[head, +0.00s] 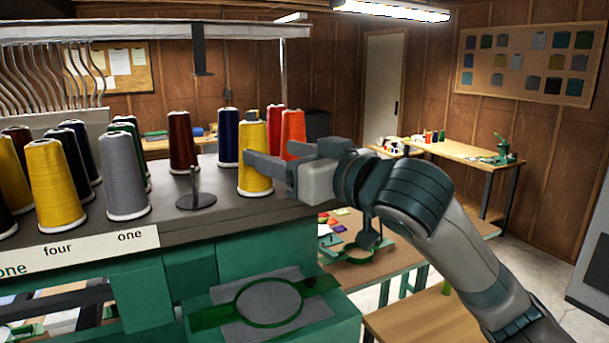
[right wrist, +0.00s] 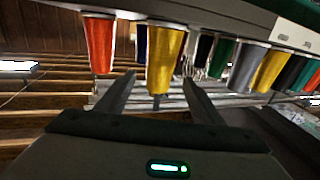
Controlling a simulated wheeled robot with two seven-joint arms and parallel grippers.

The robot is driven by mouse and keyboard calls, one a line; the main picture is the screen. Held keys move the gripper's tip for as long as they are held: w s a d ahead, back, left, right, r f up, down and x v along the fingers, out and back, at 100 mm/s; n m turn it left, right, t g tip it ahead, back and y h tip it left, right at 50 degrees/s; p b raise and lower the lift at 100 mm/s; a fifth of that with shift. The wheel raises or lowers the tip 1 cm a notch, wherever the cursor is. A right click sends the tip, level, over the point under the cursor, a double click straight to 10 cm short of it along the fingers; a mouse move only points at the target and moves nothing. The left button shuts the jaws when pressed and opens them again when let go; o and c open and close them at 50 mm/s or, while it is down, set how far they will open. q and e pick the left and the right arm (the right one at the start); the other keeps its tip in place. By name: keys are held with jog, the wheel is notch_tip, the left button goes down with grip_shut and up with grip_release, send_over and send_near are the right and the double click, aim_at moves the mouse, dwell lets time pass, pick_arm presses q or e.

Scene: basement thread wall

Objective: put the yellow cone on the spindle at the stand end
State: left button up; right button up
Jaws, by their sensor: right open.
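A yellow cone (head: 255,140) stands upright on the dark table top, near its right edge. My right gripper (head: 262,160) comes in from the right with one finger across the cone's near side. In the right wrist view, which is upside down, the yellow cone (right wrist: 165,60) lies between the two spread fingers, with a gap on each side. The gripper is open; whether a finger touches the cone I cannot tell. An empty dark spindle (head: 195,185) with a round base stands left of the cone, near the table's front edge. My left gripper is not in view.
A blue cone (head: 228,138), a red cone (head: 274,130) and an orange cone (head: 292,135) stand close around the yellow one. A maroon cone (head: 181,140) is behind the empty spindle. A grey cone (head: 123,175) and several others crowd the left.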

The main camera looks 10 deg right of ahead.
jog(key=b+v, duration=0.1)
jog(key=v, duration=0.5)
dwell(0.4)
